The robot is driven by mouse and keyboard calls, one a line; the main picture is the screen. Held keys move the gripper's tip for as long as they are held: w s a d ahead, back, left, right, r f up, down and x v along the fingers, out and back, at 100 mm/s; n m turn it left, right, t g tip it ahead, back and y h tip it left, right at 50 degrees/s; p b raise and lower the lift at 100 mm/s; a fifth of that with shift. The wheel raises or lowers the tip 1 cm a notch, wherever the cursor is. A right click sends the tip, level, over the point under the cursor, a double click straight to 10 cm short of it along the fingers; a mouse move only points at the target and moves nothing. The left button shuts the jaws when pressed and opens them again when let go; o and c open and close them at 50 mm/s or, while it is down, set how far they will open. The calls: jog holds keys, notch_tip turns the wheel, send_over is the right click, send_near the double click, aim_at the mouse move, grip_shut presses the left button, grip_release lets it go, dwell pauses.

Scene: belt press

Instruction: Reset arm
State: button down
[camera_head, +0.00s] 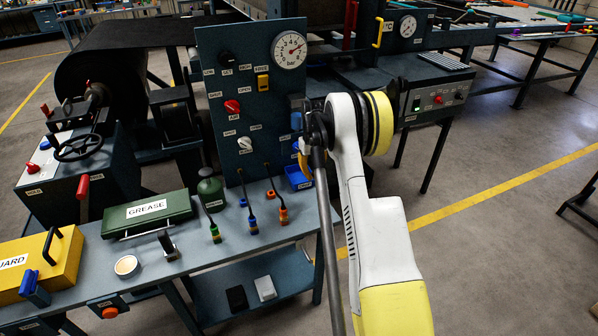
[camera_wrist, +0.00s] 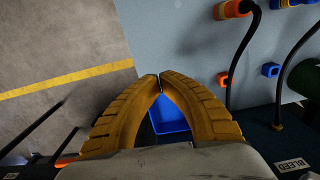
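My arm, white and yellow, stands on the right of the bench in the head view. My gripper (camera_head: 306,158) is mostly hidden there behind the arm's end, beside the control panel (camera_head: 225,80). In the wrist view my gripper (camera_wrist: 160,77) shows two ochre fingers with their tips together and nothing held at the tips. A blue bin (camera_wrist: 168,118) shows through the gap between the fingers, beyond them. The same blue bin (camera_head: 299,178) sits at the bench's right end in the head view, just below my gripper.
The bench (camera_head: 190,262) holds a green GREASE box (camera_head: 150,212), a yellow GUARD box (camera_head: 38,268), a green can (camera_head: 211,190) and upright cables with coloured plugs (camera_head: 282,214). A control box (camera_head: 438,100) stands right of the arm. Open floor (camera_head: 490,240) lies at the right.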

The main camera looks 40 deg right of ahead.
jog(key=s+a+r+t, duration=0.1)
jog(key=s+a+r, duration=0.2)
jog(key=a+r, duration=0.45)
jog(key=s+a+r+n+t, duration=0.1)
jog(key=s+a+r, duration=0.2)
jog(key=a+r, duration=0.45)
jog(key=s+a+r+t, duration=0.1)
jog(key=s+a+r, duration=0.2)
jog(key=a+r, duration=0.4)
jog(key=s+a+n+t, duration=0.1)
jog(key=s+a+t, duration=0.1)
jog(key=s+a, duration=0.4)
jog(key=s+a+n+t, duration=0.1)
jog(key=s+a, duration=0.6)
jog(key=s, duration=0.7)
jog(key=shift+s+a+r+t, duration=0.15)
jog(key=shift+a+r+t, duration=0.1)
jog(key=shift+r+t, duration=0.25)
jog(key=shift+f, duration=0.1)
